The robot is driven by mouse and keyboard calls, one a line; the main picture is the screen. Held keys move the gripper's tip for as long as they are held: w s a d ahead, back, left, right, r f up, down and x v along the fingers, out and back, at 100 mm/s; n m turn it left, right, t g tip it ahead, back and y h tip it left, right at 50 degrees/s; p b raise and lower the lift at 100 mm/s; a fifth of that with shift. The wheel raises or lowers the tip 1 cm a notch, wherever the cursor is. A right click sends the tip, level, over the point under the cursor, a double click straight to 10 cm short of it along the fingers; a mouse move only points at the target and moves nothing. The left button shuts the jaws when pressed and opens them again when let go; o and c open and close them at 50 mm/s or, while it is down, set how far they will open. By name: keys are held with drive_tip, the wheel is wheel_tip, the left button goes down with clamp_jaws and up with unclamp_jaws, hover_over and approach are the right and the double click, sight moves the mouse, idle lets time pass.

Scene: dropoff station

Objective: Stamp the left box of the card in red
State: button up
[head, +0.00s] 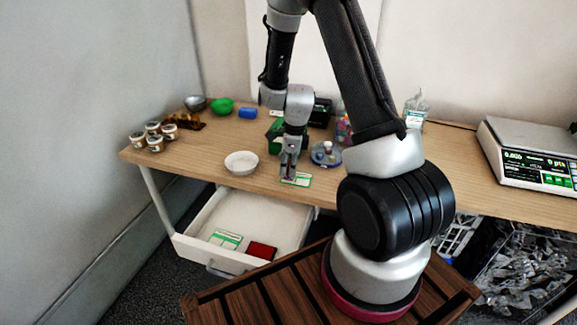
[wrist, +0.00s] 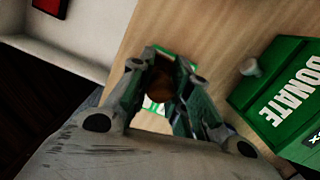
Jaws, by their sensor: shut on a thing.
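My gripper (head: 288,172) points down at the near edge of the table and is shut on a stamp. In the wrist view the stamp's brown, rounded top (wrist: 165,80) shows between the fingers (wrist: 168,72). The card (head: 301,181), white with green edges, lies on the table just under and to the right of my gripper; part of it shows behind the fingers in the wrist view (wrist: 150,104). My gripper hides its left part, so I cannot tell whether the stamp touches it or whether it bears a mark. A red pad (head: 262,250) lies in the open drawer.
The white drawer (head: 206,254) stands open below the table and also holds a green-and-white card (head: 226,239). A white bowl (head: 241,162) stands left of my gripper. A green DONATE box (wrist: 282,98) stands close by. A scale (head: 530,155) is at the right.

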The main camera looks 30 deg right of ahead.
drive_tip(key=shift+f, duration=0.5)
idle(1.2)
drive_tip(key=shift+r, duration=0.1)
drive_tip(key=shift+r, duration=3.4)
